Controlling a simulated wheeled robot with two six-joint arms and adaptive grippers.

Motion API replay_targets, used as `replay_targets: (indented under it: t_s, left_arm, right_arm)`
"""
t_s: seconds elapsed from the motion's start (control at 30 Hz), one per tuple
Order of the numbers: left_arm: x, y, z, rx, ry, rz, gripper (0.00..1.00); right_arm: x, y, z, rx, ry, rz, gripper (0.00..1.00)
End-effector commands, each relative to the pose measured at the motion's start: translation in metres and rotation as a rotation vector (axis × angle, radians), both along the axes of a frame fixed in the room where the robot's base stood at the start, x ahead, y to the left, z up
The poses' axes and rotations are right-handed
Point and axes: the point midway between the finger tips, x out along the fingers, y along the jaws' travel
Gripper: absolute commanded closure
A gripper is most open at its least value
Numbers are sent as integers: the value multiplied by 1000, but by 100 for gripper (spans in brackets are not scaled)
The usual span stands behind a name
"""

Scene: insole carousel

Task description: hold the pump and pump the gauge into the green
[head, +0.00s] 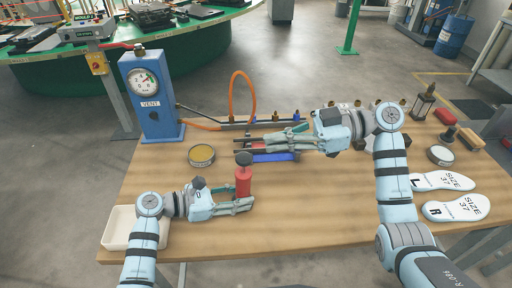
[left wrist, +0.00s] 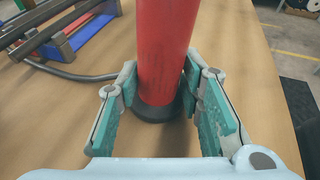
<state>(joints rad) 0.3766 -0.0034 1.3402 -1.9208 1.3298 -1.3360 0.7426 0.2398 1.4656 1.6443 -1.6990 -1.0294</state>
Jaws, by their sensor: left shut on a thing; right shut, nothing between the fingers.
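The red pump (head: 243,182) stands upright on the table, with a dark round knob (head: 244,158) on top. My left gripper (head: 246,203) is shut around its lower body. The left wrist view shows the red cylinder (left wrist: 165,50) between the two fingers, its dark base on the wood; its top is out of that view. My right gripper (head: 268,143) is shut and empty, to the right of and slightly beyond the knob, apart from it. The round gauge (head: 142,82) sits on a blue box marked VENT at the back left; its needle is too small to read surely.
An orange hose (head: 233,92) loops up behind the pump. A round tin (head: 202,155) lies left of the pump, and a white tray (head: 119,227) is at front left. Blue parts lie under my right gripper. Two white insoles (head: 456,207) lie at right. The front middle is clear.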

Motion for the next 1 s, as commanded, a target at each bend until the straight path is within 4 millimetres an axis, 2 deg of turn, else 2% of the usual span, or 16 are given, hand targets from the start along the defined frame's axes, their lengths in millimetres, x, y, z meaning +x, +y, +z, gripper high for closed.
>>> replay_targets:
  t_s: [0.03,0.1,0.3,1.0]
  left_arm:
    - [-2,2,-7,13,9,1,97]
    - [-2,2,-7,13,9,1,97]
    - [-2,2,-7,13,9,1,97]
    - [-2,2,-7,13,9,1,97]
  right_arm:
    - [1,-12,1,-3,0,-3,100]
    - [0,-26,4,-2,-1,-2,100]
    - [-1,-49,9,1,0,0,100]
    - [-1,-52,10,2,-1,0,100]
